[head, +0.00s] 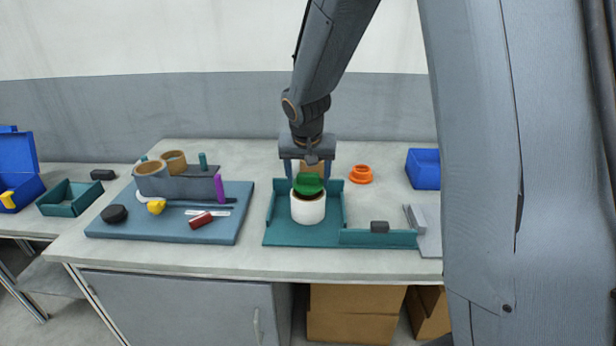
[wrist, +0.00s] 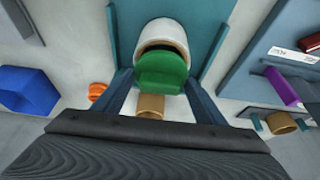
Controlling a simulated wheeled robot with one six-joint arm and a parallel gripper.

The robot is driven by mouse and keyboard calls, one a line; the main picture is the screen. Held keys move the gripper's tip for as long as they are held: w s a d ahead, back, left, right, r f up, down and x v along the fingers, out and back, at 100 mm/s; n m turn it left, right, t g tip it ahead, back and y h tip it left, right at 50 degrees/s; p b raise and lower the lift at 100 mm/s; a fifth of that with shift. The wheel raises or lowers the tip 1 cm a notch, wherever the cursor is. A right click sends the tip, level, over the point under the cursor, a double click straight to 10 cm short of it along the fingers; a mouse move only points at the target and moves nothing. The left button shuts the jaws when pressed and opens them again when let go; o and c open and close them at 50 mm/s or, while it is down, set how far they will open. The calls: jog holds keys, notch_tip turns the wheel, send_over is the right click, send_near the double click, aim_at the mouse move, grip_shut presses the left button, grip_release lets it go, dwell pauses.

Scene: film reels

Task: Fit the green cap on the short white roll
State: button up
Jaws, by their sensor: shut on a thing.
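The short white roll (head: 308,208) stands upright on a teal tray (head: 290,236) near the middle of the table. In the wrist view the roll (wrist: 165,33) shows its dark open mouth beyond the cap. The green cap (head: 308,183) is at the top of the roll and looks tilted, with part of the mouth uncovered. In the wrist view the cap (wrist: 162,72) lies between my fingers. My gripper (head: 308,172) is above the roll and shut on the cap. Whether the cap touches the roll's rim is hard to tell.
An orange ring (head: 361,175) and a blue bin (head: 423,169) stand to the right. A blue-grey mat (head: 120,226) with tape rolls, a purple stick (head: 220,189) and small items lies left. The teal tray has low walls around the roll.

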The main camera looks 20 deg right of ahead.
jog(key=shift+f+b, duration=0.8)
dwell(0.5)
jog(key=o, duration=0.8)
jog(key=shift+c, duration=0.2)
jog(key=shift+r, duration=0.15)
jog(key=p+v, duration=0.6)
jog(key=v, duration=0.4)
jog(key=shift+s+r+p, duration=0.25)
jog(key=shift+r+p, duration=0.05)
jog(key=shift+p, duration=0.1)
jog(key=s+f+n+g, duration=0.1)
jog(key=s+f, duration=0.1)
jog(key=s, duration=0.5)
jog(key=s+f+n+g+y+b, duration=0.1)
jog(key=s+f, duration=0.2)
jog(key=s, duration=0.4)
jog(key=s+d+f+n+b, duration=0.1)
jog(key=s+f, duration=0.2)
jog(key=s, duration=0.4)
jog(key=shift+n+g, duration=0.3)
jog(key=shift+g, duration=0.1)
